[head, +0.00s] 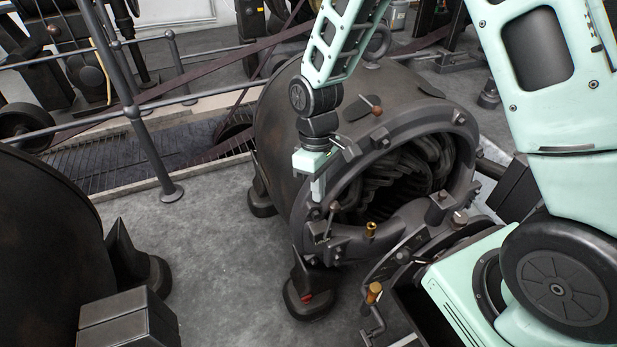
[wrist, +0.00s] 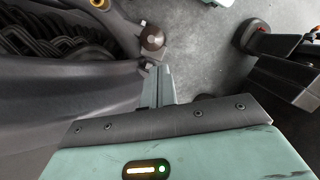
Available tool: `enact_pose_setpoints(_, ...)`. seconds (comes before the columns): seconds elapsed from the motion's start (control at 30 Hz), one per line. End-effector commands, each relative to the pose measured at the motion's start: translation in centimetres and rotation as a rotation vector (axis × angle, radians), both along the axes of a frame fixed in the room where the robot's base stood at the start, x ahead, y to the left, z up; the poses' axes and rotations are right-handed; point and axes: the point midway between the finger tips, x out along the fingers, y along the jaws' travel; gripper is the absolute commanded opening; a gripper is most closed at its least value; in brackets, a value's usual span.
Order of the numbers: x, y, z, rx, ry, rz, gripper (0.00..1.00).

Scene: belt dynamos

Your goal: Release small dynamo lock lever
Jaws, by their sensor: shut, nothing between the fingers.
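The small dynamo (head: 285,130) stands in the middle of the head view, its open round end showing dark coils (head: 405,178). A lock lever with a brown ball knob (head: 334,207) stands at the lower left of its rim; the knob also shows in the wrist view (wrist: 151,38). My gripper (head: 317,192) is shut and empty, pointing down just above and left of this knob. In the wrist view its fingers (wrist: 156,80) end right by the lever; I cannot tell whether they touch it. The lever's base is partly hidden there.
A second brown-knobbed lever (head: 375,109) sits on top of the rim. Brass fittings (head: 373,292) stand at the front. A larger dark drum (head: 40,240) fills the left, and a railing (head: 150,150) runs behind. Bare floor (head: 215,240) lies between drum and dynamo.

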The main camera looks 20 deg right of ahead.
Motion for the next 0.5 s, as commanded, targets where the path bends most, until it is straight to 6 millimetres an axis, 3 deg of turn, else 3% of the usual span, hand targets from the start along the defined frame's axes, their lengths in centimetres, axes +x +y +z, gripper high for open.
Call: enact_pose_setpoints(0.5,-0.99,-0.68,-0.09,-0.001,0.001,0.000,0.00)
